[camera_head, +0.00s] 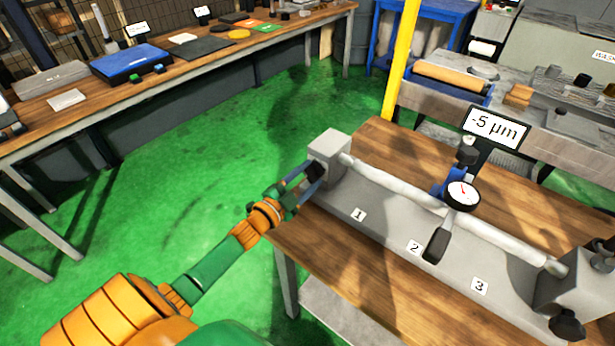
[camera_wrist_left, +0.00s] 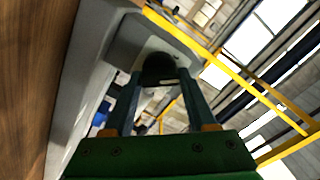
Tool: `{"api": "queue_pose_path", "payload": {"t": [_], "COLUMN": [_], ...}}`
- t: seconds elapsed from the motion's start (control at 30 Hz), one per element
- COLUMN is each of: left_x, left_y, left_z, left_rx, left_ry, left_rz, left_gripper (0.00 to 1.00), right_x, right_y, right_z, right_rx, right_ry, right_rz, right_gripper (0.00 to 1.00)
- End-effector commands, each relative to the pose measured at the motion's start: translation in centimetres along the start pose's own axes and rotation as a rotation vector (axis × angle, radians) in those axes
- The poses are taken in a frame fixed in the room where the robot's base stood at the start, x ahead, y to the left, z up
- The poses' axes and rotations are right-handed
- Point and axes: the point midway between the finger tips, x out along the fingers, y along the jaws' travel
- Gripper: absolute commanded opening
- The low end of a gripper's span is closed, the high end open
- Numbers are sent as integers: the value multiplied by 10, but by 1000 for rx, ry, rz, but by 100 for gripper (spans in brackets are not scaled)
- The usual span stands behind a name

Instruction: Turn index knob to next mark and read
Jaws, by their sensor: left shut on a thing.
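The index knob (camera_head: 315,173) is a dark knob on the left end block (camera_head: 330,148) of a grey bench fixture. In the left wrist view the dark round knob (camera_wrist_left: 158,68) sits between my two fingers. My left gripper (camera_head: 308,178) is shut on it. The knob's marks cannot be made out. A pale shaft (camera_head: 395,183) runs between the two end blocks. A dial gauge (camera_head: 463,194) with a red needle stands at the shaft near label 2, and a display (camera_head: 494,127) above it reads "-5 µm". My right gripper is not in view.
The fixture base (camera_head: 385,222) carries labels 1, 2 and 3 and stands on a wooden table (camera_head: 390,150). A black handle (camera_head: 437,244) leans over the base near label 2. A yellow post (camera_head: 401,60) rises behind. The green floor (camera_head: 200,150) at left is clear.

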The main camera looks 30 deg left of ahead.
Motion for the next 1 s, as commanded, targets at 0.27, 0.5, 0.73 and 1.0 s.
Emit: {"api": "queue_pose_path", "payload": {"t": [0.27, 0.5, 0.73, 1.0], "left_x": [0, 0, 0, 0], "left_y": [0, 0, 0, -1], "left_z": [0, 0, 0, 0], "left_rx": [169, 252, 276, 277], "left_ry": [1, 1, 1, 1], "left_rz": [-2, -3, -3, -3], "left_gripper": [2, 2, 2, 2], "right_x": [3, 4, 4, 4], "right_y": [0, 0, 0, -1], "right_z": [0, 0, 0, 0], "right_rx": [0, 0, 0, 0], "right_ry": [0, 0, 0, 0], "right_rz": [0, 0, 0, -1], "right_gripper": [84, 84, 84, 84]}}
